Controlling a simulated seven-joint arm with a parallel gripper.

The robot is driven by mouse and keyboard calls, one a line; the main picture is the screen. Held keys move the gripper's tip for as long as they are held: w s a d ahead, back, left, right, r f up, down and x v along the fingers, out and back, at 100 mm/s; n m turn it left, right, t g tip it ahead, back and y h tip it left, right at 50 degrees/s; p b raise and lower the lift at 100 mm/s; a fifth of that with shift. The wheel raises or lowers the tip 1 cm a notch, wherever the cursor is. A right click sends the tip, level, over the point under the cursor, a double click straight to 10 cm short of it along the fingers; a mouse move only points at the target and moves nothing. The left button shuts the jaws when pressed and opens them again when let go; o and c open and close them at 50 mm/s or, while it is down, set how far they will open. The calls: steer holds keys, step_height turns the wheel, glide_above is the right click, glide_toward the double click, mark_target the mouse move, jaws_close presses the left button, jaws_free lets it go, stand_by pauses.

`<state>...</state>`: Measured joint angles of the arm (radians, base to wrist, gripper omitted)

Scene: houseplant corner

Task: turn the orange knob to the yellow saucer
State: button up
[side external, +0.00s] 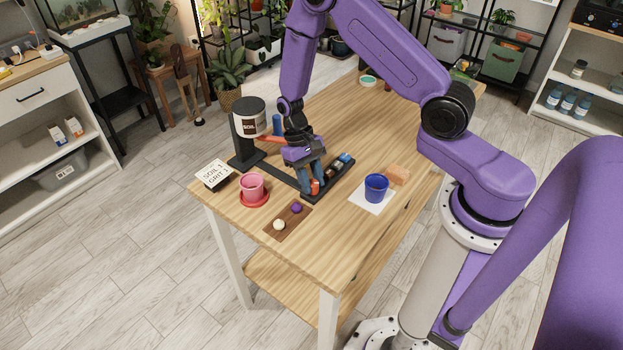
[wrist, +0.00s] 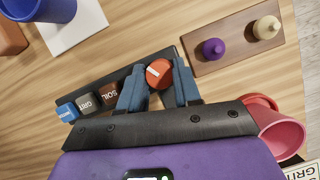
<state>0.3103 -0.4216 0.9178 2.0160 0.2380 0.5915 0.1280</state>
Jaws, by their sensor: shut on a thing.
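The orange knob (wrist: 158,73) is round with a white line on top and sits at the near end of a black rail (wrist: 117,76). It also shows in the side view (side external: 315,187). My gripper (wrist: 158,88) points down with its blue fingers on either side of the knob, shut on it. In the side view, the gripper (side external: 311,180) partly hides the rail. A pink pot (side external: 252,186) stands on a red saucer (side external: 254,201) to the left of the knob. I cannot make out a yellow saucer in either view.
Blocks marked SOIL (wrist: 110,93) and GRIT (wrist: 87,103) sit along the rail. A blue pot (side external: 376,187) stands on a white sheet. A brown tray (side external: 285,221) holds purple and cream pegs. The front right tabletop is clear.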

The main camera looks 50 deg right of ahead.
steer(key=n+h, duration=0.1)
steer(key=n, duration=0.2)
steer(key=shift+n, duration=0.4)
steer(key=o, duration=1)
steer(key=shift+o, duration=0.2)
steer(key=shift+a+r, duration=0.1)
steer(key=shift+r, duration=0.05)
steer(key=v, duration=1.7)
steer(key=shift+w+a, duration=0.25)
steer(key=shift+w, duration=0.05)
steer(key=shift+a, duration=0.1)
steer(key=s+a+r+n+t+h, duration=0.1)
steer(key=s+a+r+n+t, duration=0.35)
steer(key=s, duration=0.75)
steer(key=s+r+n, duration=0.1)
steer(key=s+n, duration=0.2)
steer(key=s, duration=0.5)
steer(key=s+d+r+n+y, duration=0.1)
steer(key=s+n, duration=0.3)
steer(key=s, duration=0.4)
steer(key=shift+s+d+r, duration=0.25)
steer(key=shift+r, duration=0.25)
